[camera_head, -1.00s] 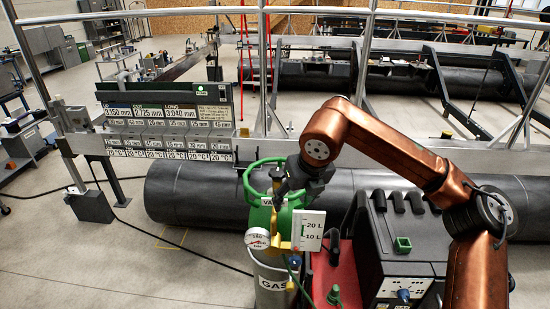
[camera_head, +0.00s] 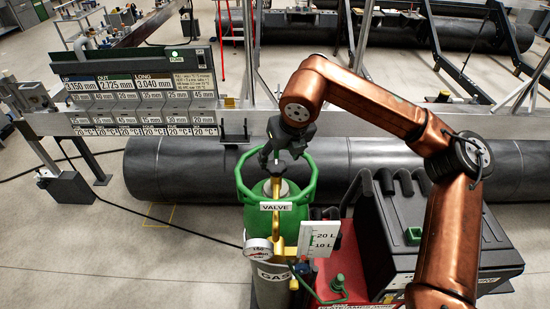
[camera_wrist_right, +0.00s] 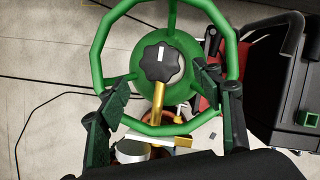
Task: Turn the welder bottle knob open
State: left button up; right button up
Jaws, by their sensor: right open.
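The welder bottle (camera_head: 290,222) is a green-topped gas cylinder with a green guard ring and a brass valve with a gauge. Its black lobed knob (camera_wrist_right: 155,64) with a white mark shows inside the ring in the right wrist view. The mark points nearly straight up there. My right gripper (camera_head: 275,162) is above the ring, and in the head view it partly covers the knob area. In the right wrist view my right gripper (camera_wrist_right: 163,82) is open, with one finger on each side of the knob, apart from it. My left gripper is out of view.
The green guard ring (camera_head: 310,183) surrounds the valve. A gauge (camera_head: 258,249) and a white flow scale (camera_head: 318,240) stick out in front. A dark welder box (camera_head: 440,250) stands to the right, and a long black pipe (camera_head: 185,170) lies behind.

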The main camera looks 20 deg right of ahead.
aim_at(277, 166)
notch_tip(277, 166, down, 2)
jog(key=shift+p, duration=0.35)
jog(key=w+f, duration=0.2)
jog(key=shift+w+a+f, duration=0.1)
jog(key=shift+w+f, duration=0.1)
jog(key=shift+w, duration=0.1)
jog(key=shift+s, duration=0.5)
jog(key=shift+w+f, duration=0.15)
jog(key=shift+w, duration=0.25)
jog(key=c, duration=0.5)
jog(key=shift+s, duration=0.2)
jog(key=c, duration=0.3)
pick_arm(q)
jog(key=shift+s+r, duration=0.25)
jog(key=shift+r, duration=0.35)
pick_arm(e)
jog(key=c, duration=0.4)
